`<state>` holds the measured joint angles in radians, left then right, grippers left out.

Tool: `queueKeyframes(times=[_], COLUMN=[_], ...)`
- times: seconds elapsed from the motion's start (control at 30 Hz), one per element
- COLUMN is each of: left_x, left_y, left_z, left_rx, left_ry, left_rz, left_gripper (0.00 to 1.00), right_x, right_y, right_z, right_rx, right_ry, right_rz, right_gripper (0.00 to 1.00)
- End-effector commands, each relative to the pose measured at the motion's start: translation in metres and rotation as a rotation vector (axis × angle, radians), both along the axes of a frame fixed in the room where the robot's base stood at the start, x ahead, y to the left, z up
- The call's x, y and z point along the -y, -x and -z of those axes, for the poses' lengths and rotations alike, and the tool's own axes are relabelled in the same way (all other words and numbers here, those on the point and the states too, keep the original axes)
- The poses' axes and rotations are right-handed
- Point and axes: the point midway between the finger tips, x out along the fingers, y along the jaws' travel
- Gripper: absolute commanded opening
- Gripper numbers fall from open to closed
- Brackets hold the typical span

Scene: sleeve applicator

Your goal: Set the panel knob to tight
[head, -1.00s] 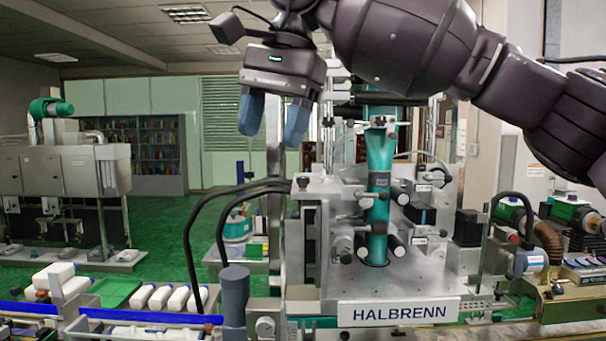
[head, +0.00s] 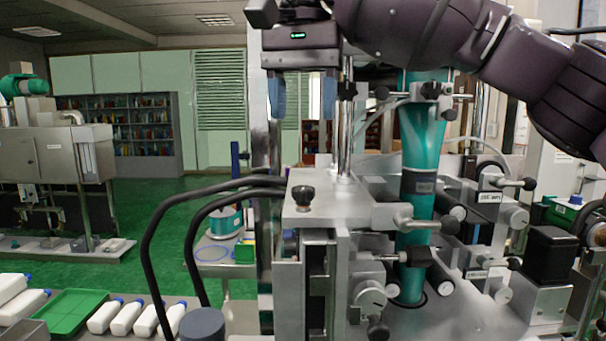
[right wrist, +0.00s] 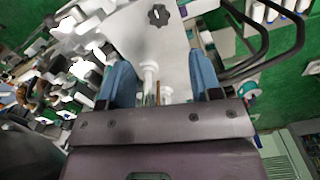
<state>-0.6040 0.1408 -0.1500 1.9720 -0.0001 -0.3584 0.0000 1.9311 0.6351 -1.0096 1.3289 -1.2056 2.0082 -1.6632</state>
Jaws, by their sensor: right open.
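A black lobed knob (head: 303,196) stands on the flat top of a grey metal block (head: 325,186) on the sleeve machine. The same knob shows at the top of the right wrist view (right wrist: 158,15), on a pale plate, beyond the fingertips. My right gripper (head: 303,97) points down with its blue fingers apart and empty. In the head view it appears above the knob with a clear gap. It also shows in the right wrist view (right wrist: 161,72), open. No tight marking is readable by the knob. My left gripper is out of view.
A teal sleeve tube (head: 422,130) and metal posts (head: 345,130) stand right of the knob. Black hoses (head: 160,225) arch out left of the block. Clamps and rollers (head: 440,222) crowd the right. White bottles (head: 125,317) and a green tray (head: 65,312) lie lower left.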

Motion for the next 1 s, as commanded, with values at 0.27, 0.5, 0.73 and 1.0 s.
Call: queueKeyframes(times=[0.27, 0.5, 0.73, 1.0], left_x=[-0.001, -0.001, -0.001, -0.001], left_y=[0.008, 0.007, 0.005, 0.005], left_z=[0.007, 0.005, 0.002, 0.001], left_rx=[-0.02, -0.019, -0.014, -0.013], left_ry=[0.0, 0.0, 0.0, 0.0], left_rz=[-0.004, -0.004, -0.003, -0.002], left_gripper=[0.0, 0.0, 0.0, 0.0], right_x=[0.0, 0.001, 0.0, 0.0], right_y=[0.0, 0.0, 0.0, 0.0], right_z=[0.026, 0.068, 0.097, 0.108], right_rx=[-0.002, -0.003, -0.001, -0.001], right_ry=[0.002, 0.002, 0.001, -0.001], right_rz=[-0.001, 0.0, 0.001, 0.001], right_gripper=[0.58, 0.58, 0.58, 0.58])
